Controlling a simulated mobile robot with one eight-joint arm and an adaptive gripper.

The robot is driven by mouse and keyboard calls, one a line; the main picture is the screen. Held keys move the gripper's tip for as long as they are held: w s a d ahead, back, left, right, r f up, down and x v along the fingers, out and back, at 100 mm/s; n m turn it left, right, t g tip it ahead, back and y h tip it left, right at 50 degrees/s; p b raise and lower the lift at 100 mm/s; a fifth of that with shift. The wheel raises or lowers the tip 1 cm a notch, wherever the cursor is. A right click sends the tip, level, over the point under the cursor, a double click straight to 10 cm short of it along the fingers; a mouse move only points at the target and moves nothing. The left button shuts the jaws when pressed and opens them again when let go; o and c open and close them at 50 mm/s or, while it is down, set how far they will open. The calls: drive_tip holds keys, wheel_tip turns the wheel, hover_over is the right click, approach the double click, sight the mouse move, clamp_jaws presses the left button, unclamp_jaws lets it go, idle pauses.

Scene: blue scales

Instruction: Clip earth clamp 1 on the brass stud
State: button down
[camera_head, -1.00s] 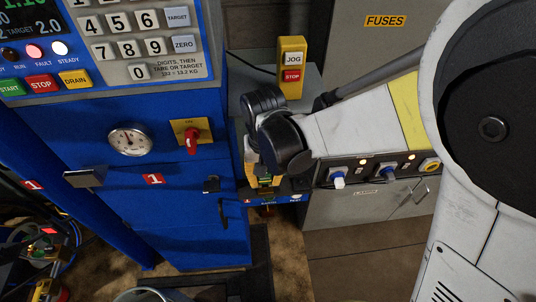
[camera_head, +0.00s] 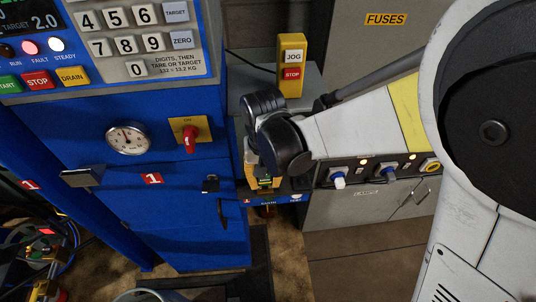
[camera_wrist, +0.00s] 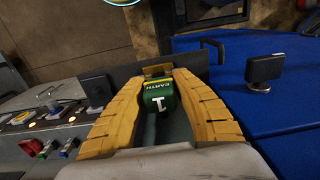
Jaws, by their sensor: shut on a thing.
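Earth clamp 1 is a green block with a yellow band, a white "1" and the word EARTH (camera_wrist: 160,97). In the wrist view it sits between the two yellow fingers of my gripper (camera_wrist: 158,82), which are shut on it. A small brownish-yellow piece (camera_wrist: 157,70) shows just beyond the clamp; I cannot tell whether it is the brass stud or part of the clamp. In the head view my gripper (camera_head: 262,178) points down beside the blue cabinet, with a bit of green clamp at its tips. The clamp's jaws are hidden, and I cannot clearly make out the brass stud.
A narrow blue labelled strip (camera_head: 283,199) runs below my gripper. A grey lamp box (camera_head: 340,208) with sockets is at right. A yellow JOG/STOP box (camera_head: 292,65) stands behind.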

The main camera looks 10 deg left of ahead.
drive_tip(key=shift+f, duration=0.15)
drive_tip(key=c, duration=1)
unclamp_jaws()
wheel_tip(320, 180, up, 12)
drive_tip(key=shift+r, duration=0.1)
drive_tip(key=s+d+m+t+b, duration=0.1)
drive_tip(key=s+d+t, duration=0.1)
drive_tip(key=d, duration=1)
drive_tip(key=s+d+m+t+b, duration=0.1)
drive_tip(key=d+t, duration=0.4)
drive_tip(key=d, duration=0.8)
drive_tip(key=shift+s+d+r+m+b, duration=0.3)
drive_tip(key=shift+s+r+b, duration=0.15)
drive_tip(key=shift+s, duration=0.8)
